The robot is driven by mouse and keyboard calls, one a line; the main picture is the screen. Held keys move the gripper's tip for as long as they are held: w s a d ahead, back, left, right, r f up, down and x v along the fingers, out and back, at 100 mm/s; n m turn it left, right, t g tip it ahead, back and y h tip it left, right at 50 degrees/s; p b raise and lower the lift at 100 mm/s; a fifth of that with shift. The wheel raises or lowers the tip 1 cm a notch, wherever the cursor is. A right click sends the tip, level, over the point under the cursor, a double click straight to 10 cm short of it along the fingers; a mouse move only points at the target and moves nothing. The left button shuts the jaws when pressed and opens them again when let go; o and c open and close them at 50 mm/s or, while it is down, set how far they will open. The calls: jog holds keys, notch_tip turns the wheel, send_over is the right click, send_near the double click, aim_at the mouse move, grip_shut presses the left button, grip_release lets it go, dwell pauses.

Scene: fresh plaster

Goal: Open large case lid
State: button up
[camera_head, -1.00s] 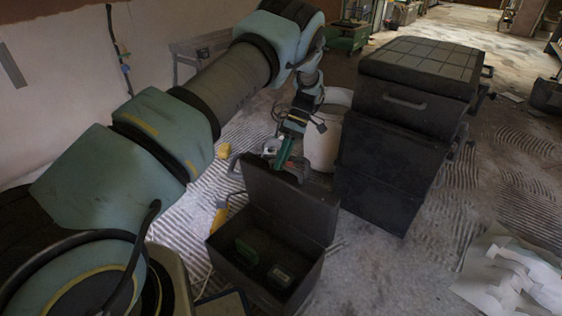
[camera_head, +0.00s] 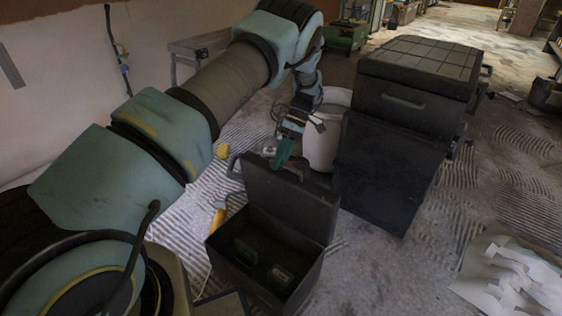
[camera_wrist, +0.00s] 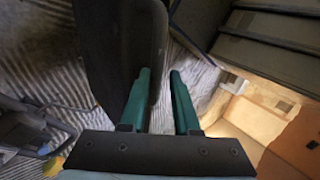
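A dark case (camera_head: 312,283) stands open on the floor at the lower middle of the head view. Its lid (camera_head: 297,198) stands up roughly upright along the far side, with a grey handle at its left. Two small green-and-dark items (camera_head: 280,276) lie inside. My gripper (camera_head: 281,163) is at the upper edge of the lid, pointing down. In the wrist view its green fingers (camera_wrist: 160,73) are apart, with striped floor showing between them. A dark panel (camera_wrist: 120,45), seemingly the lid, runs beside and behind the left finger; I cannot tell whether they touch.
A tall black stacked box (camera_head: 393,170) with a closed ribbed top stands close on the right. A whitish bucket (camera_head: 325,135) is behind the lid. A yellow-handled tool (camera_head: 218,220) lies left of the case. Crumpled pale sheets (camera_head: 512,275) lie at the right; floor between is clear.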

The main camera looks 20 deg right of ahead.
jog(key=shift+d+r, duration=0.1)
jog(key=v, duration=1)
jog(key=shift+r+p, duration=0.25)
jog(key=shift+p, duration=0.05)
jog(key=shift+w+d, duration=0.1)
jog(key=shift+d, duration=0.05)
jog(key=shift+c, duration=0.2)
jog(key=shift+c, duration=0.8)
jog(key=shift+w+d+m, duration=0.15)
jog(key=shift+d+m, duration=0.4)
jog(key=shift+m, duration=0.55)
grip_shut()
jog(key=w+d+r+m+t+h+b, duration=0.15)
jog(key=d+m, duration=0.25)
jog(key=m, duration=0.4)
jog(key=d+m+t+h, duration=0.1)
jog(key=d+m+h, duration=0.25)
jog(key=m, duration=0.45)
jog(key=s+a+f+b, duration=0.2)
jog(key=a+f, duration=0.2)
jog(key=f, duration=0.5)
jog(key=shift+s+a+f+y+b, duration=0.3)
jog(key=shift+s+a+y+b, duration=0.05)
jog(key=shift+y, duration=0.05)
